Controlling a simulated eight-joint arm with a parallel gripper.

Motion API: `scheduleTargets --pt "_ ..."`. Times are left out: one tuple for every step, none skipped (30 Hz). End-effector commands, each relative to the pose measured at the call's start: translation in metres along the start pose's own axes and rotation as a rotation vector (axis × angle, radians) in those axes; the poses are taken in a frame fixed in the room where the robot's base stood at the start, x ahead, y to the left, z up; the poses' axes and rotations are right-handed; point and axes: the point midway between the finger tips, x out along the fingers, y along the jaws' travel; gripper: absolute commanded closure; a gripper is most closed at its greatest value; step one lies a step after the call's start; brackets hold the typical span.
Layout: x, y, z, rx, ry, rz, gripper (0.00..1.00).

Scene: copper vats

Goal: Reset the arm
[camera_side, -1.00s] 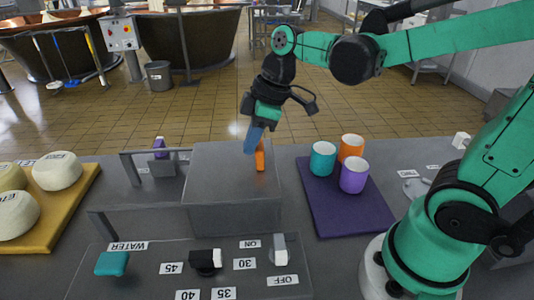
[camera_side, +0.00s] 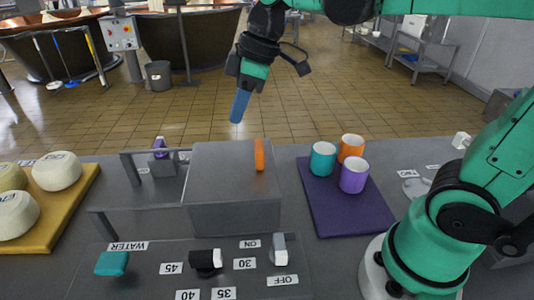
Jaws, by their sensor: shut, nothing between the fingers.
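My gripper (camera_side: 238,107) hangs in the air above and behind the grey box, tilted slightly, with its blue fingers together and empty. My green and black arm reaches it from the upper right. An orange piece (camera_side: 259,154) stands upright on top of the grey box (camera_side: 225,175), clear of my gripper.
Three cups, teal (camera_side: 322,159), orange (camera_side: 350,147) and purple (camera_side: 353,176), stand on a purple mat (camera_side: 335,213). A control panel (camera_side: 140,262) with knobs and labels lies in front. Cheeses (camera_side: 56,171) sit on a yellow board (camera_side: 66,211) at left. The air around my gripper is clear.

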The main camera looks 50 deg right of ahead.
Motion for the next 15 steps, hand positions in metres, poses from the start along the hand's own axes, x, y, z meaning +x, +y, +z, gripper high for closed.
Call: scheduleTargets --pt "-0.008 0.000 0.000 0.002 0.000 0.000 1.00" --pt "-0.013 0.000 0.000 0.002 0.001 0.000 1.00" --pt "-0.018 0.000 0.000 0.001 0.001 0.000 1.00" --pt "-0.022 0.000 0.000 0.001 0.001 0.000 1.00" --pt "-0.026 0.000 0.000 0.001 0.001 0.000 1.00" --pt "-0.032 0.000 0.000 0.001 0.001 0.000 1.00" --pt "-0.036 0.000 0.000 0.001 0.001 0.000 1.00" --pt "-0.033 0.000 0.000 0.000 0.001 0.000 1.00" --pt "-0.026 0.000 -0.001 -0.002 0.001 -0.001 1.00" --pt "-0.021 0.000 -0.001 -0.002 0.001 -0.001 1.00" --pt "-0.017 0.000 0.000 -0.002 0.001 -0.001 1.00" --pt "-0.011 0.000 0.000 -0.002 0.001 0.000 1.00" --pt "-0.007 0.000 0.000 -0.002 0.001 0.000 1.00" --pt "-0.002 0.000 0.000 -0.002 0.001 0.000 1.00" --pt "0.004 0.000 0.000 -0.002 0.000 0.000 1.00"
